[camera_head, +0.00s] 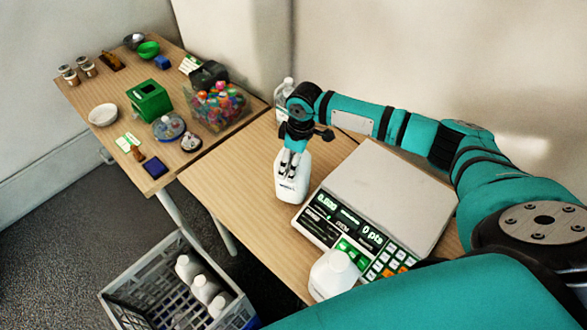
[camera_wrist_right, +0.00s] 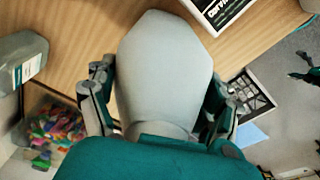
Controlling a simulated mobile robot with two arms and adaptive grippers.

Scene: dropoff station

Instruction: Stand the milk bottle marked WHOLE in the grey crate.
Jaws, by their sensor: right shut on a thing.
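My right gripper (camera_head: 293,147) points down and is shut on a white milk bottle (camera_head: 291,185), which is upright at the table's left part, beside the scale. Small dark print shows low on the bottle, too small to read. I cannot tell whether its base touches the table. In the right wrist view the bottle (camera_wrist_right: 165,70) fills the middle, between the fingers (camera_wrist_right: 160,108). The grey crate (camera_head: 141,263) is at the lower left, below table height, with several white bottles (camera_head: 205,290) in it. My left gripper is out of view.
A scale (camera_head: 385,195) stands right of the held bottle. Another white bottle (camera_head: 335,274) is at the scale's front, and a pale bottle (camera_head: 284,97) stands behind my gripper. A side table (camera_head: 110,88) carries bowls, a green box (camera_head: 149,100) and a candy container (camera_head: 217,106).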

